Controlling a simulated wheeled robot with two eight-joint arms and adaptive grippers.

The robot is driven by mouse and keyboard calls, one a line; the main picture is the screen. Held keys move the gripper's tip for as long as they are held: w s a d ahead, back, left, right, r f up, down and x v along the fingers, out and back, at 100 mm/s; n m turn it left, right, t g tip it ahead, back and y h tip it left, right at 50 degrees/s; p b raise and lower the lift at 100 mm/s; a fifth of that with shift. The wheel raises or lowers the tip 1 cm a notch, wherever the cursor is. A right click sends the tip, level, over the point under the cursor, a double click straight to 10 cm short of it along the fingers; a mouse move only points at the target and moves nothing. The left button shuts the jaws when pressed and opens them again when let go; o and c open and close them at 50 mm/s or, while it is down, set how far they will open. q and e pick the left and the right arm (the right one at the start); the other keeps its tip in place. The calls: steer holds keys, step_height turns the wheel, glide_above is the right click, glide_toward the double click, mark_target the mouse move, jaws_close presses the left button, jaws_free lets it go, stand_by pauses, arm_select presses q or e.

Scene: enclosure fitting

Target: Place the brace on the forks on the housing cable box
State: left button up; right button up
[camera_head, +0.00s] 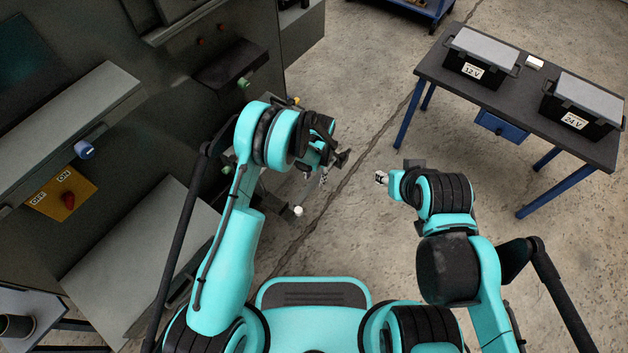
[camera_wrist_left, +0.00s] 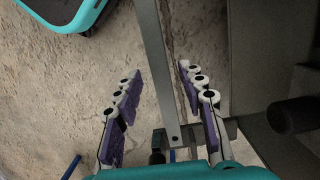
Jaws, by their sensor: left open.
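My left gripper (camera_head: 328,165) hangs beside the dark cabinet in the head view. In the left wrist view its two fingers with purple pads (camera_wrist_left: 157,72) are spread apart. A flat grey metal bar (camera_wrist_left: 155,60) with a hole near its lower end runs between the fingers in that view; no contact shows. I cannot tell whether this bar is the brace. My right gripper (camera_head: 383,178) is over bare floor, and its finger opening is unclear. The forks and the housing cable box cannot be clearly made out; my left arm covers part of that area.
The dark cabinet (camera_head: 130,150) on the left carries a yellow ON/OFF switch plate (camera_head: 62,194). A white-tipped knob (camera_head: 298,211) sticks out below my left gripper. A table (camera_head: 520,102) at right holds a 12 V box (camera_head: 482,55) and a 24 V box (camera_head: 583,105). Floor between is clear.

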arm_select(q)
step_height(320, 180, up, 7)
steer(key=p, duration=0.2)
step_height(320, 180, up, 15)
steer(key=n+t, duration=0.2)
glide_above(316, 180)
steer(key=a, duration=0.5)
steer(key=s+a+r+n+t+h, duration=0.15)
steer(key=s+a+r, duration=0.35)
steer(key=r, duration=0.5)
steer(key=s+a+r+n+t, duration=0.2)
steer(key=s+a, duration=0.2)
steer(key=s, duration=0.3)
steer(key=s+a+r+n+t, duration=0.1)
steer(key=s+a+r+t, duration=0.2)
steer(key=s, duration=0.5)
steer(key=shift+a+r+n, duration=0.2)
steer(key=shift+a+n, duration=0.15)
steer(key=shift+a, duration=0.45)
steer(key=shift+y, duration=0.25)
